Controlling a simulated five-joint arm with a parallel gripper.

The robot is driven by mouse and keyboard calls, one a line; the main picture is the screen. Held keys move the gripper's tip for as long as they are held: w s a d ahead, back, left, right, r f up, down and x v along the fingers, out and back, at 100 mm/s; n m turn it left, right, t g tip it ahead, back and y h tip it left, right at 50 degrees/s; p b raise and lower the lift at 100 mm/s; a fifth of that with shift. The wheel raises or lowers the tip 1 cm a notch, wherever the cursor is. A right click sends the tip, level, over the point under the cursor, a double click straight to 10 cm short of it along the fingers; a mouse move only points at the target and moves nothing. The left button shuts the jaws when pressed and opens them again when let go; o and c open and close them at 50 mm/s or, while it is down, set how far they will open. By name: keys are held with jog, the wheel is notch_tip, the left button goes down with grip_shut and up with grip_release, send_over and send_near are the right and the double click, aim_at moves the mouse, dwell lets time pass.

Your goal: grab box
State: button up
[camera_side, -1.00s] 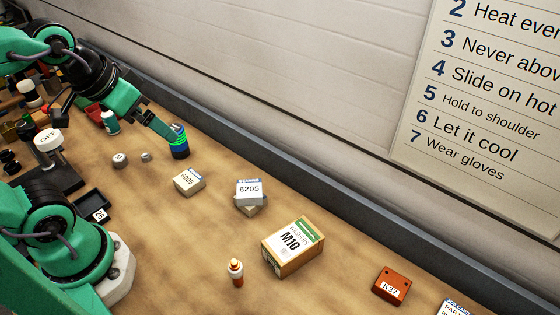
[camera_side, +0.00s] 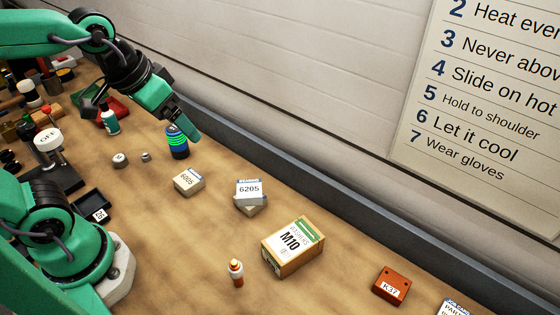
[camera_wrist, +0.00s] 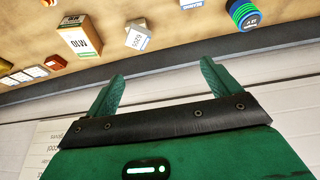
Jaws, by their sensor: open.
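A tan box labelled M10 (camera_side: 292,247) lies in the middle of the bench; it also shows in the wrist view (camera_wrist: 78,39). A small white box labelled 6205 (camera_side: 249,188) rests on another small box (camera_side: 253,210), and a box labelled 6005 (camera_side: 188,181) lies to its left. My gripper (camera_wrist: 163,68) is open, with nothing between its two spread fingers in the wrist view. In the side view it is raised near the back wall, up and left of the boxes. One finger shows above the dark cylinder with blue and green bands (camera_side: 177,145).
A red-brown block labelled K37 (camera_side: 390,285) lies to the right. A dark rail (camera_side: 350,205) runs along the wall. Bottles and tools crowd the left end; bare bench separates the boxes.

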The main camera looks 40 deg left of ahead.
jog(key=w+d+f+g, duration=0.2)
jog(key=w+d, duration=0.2)
jog(key=d, duration=0.2)
jog(key=m+g, duration=0.2)
send_over(295, 238)
jog(key=f, duration=0.8)
jog(key=a+f, duration=0.1)
jog(key=f, duration=0.3)
jog(key=shift+f, duration=0.35)
jog(key=shift+s+d+f+g+y, duration=0.1)
jog(key=shift+d+f+g+y, duration=0.2)
jog(key=shift+d+f, duration=0.2)
jog(key=shift+f, duration=3.85)
jog(key=shift+r, duration=0.1)
jog(key=c, duration=1.4)
jog(key=shift+r, duration=0.1)
